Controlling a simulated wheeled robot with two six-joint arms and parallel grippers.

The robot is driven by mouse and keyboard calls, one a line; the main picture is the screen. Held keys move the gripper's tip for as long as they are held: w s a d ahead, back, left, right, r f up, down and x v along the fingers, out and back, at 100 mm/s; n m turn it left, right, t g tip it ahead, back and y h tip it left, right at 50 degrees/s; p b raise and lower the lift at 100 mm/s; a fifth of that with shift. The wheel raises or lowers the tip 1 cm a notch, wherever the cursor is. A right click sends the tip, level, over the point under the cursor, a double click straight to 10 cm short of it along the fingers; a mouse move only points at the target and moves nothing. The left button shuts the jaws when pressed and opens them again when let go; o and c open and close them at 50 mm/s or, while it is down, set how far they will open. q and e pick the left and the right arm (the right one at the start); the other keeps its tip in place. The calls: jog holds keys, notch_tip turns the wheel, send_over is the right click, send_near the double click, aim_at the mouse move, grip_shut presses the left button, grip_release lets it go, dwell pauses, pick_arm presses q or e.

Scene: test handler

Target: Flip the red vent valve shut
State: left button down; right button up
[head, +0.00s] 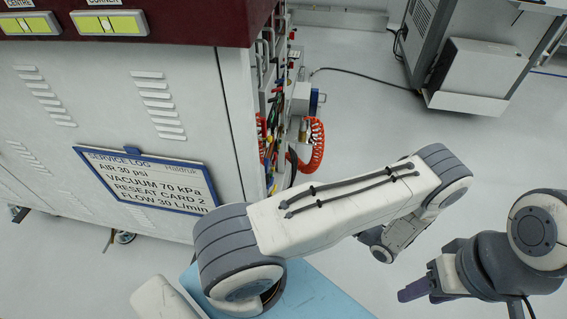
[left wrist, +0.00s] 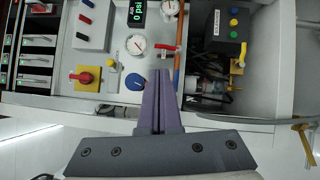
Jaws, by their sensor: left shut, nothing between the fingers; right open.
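In the left wrist view a small red lever handle (left wrist: 167,47), which looks like the vent valve, lies roughly crosswise beside an upright copper-coloured pipe (left wrist: 178,62). My left gripper (left wrist: 159,75) is shut and empty; its purple fingertips are just below the lever in the picture, and a gap shows between them. In the head view the left gripper is hidden, and the valve cannot be made out. My right gripper (head: 415,290) is open and empty at the lower right, away from the machine.
The left wrist view shows gauges (left wrist: 136,44), a blue knob (left wrist: 135,84) and a red rotary switch (left wrist: 85,77) on a yellow plate near the fingers. In the head view red coiled hoses (head: 317,147) hang at the cabinet's side. A grey cart (head: 470,75) stands farther back.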

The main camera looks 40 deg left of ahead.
pick_arm(q)
jog(key=a+r+b, duration=0.1)
jog(key=a+b, duration=0.1)
jog(key=a, duration=1.1)
jog(key=shift+w+a+r, duration=0.15)
jog(key=shift+w+a, duration=0.05)
jog(key=shift+w, duration=0.1)
pick_arm(e)
notch_tip(320, 180, down, 2)
jog(key=shift+f, duration=0.25)
jog(key=shift+r, duration=0.15)
